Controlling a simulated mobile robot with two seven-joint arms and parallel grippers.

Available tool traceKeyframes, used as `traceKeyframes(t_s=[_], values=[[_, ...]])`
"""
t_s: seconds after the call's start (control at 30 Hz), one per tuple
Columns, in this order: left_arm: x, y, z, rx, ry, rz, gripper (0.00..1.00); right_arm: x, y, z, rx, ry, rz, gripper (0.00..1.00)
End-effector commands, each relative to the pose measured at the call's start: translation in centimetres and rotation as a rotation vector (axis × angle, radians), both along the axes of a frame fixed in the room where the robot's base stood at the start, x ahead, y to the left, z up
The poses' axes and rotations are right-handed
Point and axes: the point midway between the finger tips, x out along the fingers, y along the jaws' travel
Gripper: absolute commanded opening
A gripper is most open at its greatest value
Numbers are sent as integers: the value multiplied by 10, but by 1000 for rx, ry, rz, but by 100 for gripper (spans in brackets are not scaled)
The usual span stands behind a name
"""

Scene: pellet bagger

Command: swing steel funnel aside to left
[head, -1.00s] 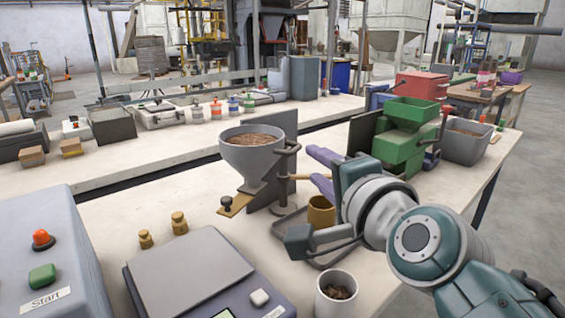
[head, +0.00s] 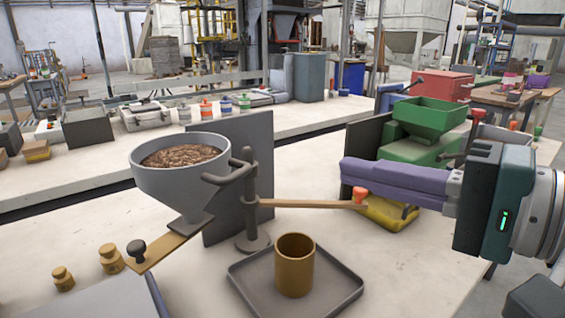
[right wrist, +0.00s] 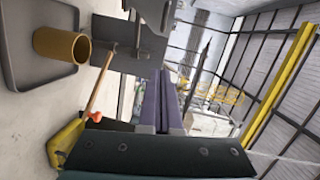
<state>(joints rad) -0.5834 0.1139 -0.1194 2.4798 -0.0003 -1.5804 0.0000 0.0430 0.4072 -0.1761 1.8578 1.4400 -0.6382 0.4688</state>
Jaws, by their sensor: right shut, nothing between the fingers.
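The grey steel funnel (head: 180,185), full of brown pellets, hangs from an upright post (head: 249,205) and sits left of it. A brown wooden lever (head: 305,204) with an orange knob (head: 360,195) reaches right from the post. The lever (right wrist: 98,82) and knob (right wrist: 95,117) also show in the right wrist view. My right gripper (head: 345,172) has its purple fingers shut and empty, near the knob end of the lever. In the right wrist view the fingers (right wrist: 164,75) lie right of the knob with a gap between them in the picture. My left gripper is not in view.
A brown cup (head: 295,270) stands on a grey tray (head: 335,300) in front of the post. A grey upright panel (head: 240,165) is behind the funnel. A green machine (head: 425,125) and a yellow object (head: 385,214) are by my right gripper. Brass weights (head: 110,260) stand at left.

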Motion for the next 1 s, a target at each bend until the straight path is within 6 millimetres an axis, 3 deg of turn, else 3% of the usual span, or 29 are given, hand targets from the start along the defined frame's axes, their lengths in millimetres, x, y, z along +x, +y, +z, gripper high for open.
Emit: traceKeyframes(t_s=[0.27, 0.5, 1.0], values=[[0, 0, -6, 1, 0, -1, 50, 42, 44, -7, 4, -2, -1, 0], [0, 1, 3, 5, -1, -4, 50, 41, 76, -11, 1, 1, 0, 0], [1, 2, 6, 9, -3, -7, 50, 40, 84, -13, 1, 0, -5, 0]])
